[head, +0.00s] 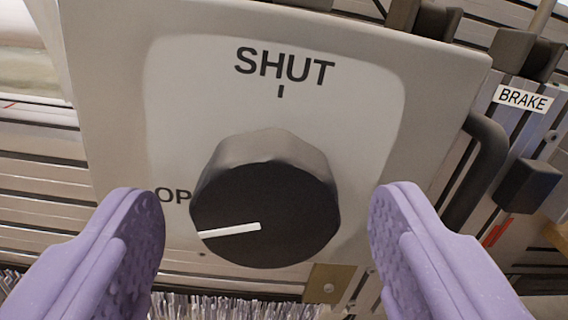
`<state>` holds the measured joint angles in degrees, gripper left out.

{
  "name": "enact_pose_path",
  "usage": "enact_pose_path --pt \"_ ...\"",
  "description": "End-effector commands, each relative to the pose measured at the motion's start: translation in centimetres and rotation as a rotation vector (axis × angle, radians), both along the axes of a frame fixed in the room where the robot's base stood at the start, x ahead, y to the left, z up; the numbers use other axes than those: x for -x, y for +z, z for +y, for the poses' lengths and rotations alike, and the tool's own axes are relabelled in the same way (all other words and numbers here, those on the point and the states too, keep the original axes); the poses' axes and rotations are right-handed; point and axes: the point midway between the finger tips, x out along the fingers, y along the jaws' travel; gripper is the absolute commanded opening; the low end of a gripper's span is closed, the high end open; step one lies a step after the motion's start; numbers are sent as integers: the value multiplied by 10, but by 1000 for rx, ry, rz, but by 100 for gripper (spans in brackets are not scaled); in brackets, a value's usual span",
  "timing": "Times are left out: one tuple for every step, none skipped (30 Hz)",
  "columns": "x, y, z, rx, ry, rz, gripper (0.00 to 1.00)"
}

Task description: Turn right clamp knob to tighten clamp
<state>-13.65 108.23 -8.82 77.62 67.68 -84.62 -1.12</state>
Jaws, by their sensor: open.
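The clamp knob (272,200) is a black, faceted dial on a pale panel (430,80), in the middle of the head view. Its white pointer line (230,230) points left, toward a partly covered label (174,196) of which "OP" shows. The word SHUT (284,66) with a tick mark stands above the knob. My gripper (262,240) has two purple, textured fingers. They are open, one on each side of the knob, with a gap between each finger and the knob. Nothing is held.
A label reading BRAKE (523,99) and a black block (528,186) are at the right, near a dark curved handle (478,172). Slatted metal rails (45,185) run at the left. Dense upright threads or bristles (235,306) lie below the panel, near a small brass plate (325,285).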

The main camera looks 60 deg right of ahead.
Motion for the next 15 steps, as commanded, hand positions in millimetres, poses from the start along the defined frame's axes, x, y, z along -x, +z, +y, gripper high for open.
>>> enact_pose_path --pt "-3 -1 -3 -1 0 0 74" --pt "-4 -1 -5 -1 0 0 74" --pt "-5 -1 -6 -1 0 1 74" --pt "-6 -1 -7 -1 1 1 74" --pt "-6 0 -8 -1 1 1 74" --pt "-7 0 -8 -1 1 1 74" --pt "-7 0 -8 -1 1 1 74" --pt "-7 0 -8 -1 1 1 74" --pt "-7 0 -8 -1 1 1 74" --pt "-7 0 -8 -1 1 1 74" --pt "-7 0 -8 -1 1 1 74" --pt "-7 0 -8 -2 1 1 65" --pt "-7 0 -8 -1 1 1 58" --pt "-7 0 -8 -2 1 1 51" --pt "-7 0 -8 -2 1 1 42"
